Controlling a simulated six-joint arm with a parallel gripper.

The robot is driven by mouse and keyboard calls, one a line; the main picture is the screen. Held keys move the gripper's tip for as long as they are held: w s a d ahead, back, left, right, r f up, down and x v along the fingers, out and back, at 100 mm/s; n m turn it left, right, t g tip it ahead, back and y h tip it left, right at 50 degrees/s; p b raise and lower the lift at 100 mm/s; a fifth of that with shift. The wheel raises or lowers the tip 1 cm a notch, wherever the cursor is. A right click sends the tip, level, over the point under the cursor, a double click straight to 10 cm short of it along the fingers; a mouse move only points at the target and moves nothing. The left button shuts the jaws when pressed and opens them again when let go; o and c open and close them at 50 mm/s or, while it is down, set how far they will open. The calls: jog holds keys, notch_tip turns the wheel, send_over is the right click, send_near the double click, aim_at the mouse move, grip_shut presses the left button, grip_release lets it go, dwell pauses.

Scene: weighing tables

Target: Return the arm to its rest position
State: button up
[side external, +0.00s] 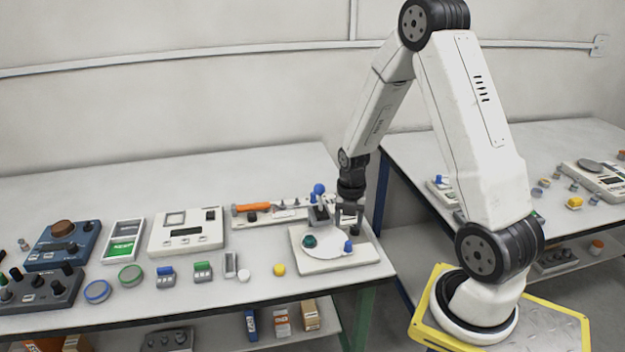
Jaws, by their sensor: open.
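My gripper (348,217) points down over the right end of the left table (190,290), just above the back right of a white scale with a round white pan (325,243). Its jaws are open with nothing seen between them. A dark green piece (310,241) sits on the left of the pan, and a small blue piece (348,246) sits at its right edge. The arm is bent, with its elbow high above the table. How close the fingertips are to the scale is hard to tell.
A grey stand with a blue ball (319,188) is close left of my gripper. A tray with an orange-handled tool (253,207), a white display device (186,231) and a yellow piece (279,269) lie further left. A second table (500,146) stands right, behind my arm.

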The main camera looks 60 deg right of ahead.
jog(key=s+a+r+m+t, duration=0.1)
jog(key=a+r+m, duration=0.3)
jog(key=a+m, duration=0.5)
jog(key=s+a+r+m+t, duration=0.1)
jog(key=a+r+m, duration=0.4)
jog(key=a+m, duration=0.5)
jog(key=shift+s+r+m, duration=0.15)
jog(key=shift+s+m, duration=0.4)
jog(key=shift+m, duration=1.35)
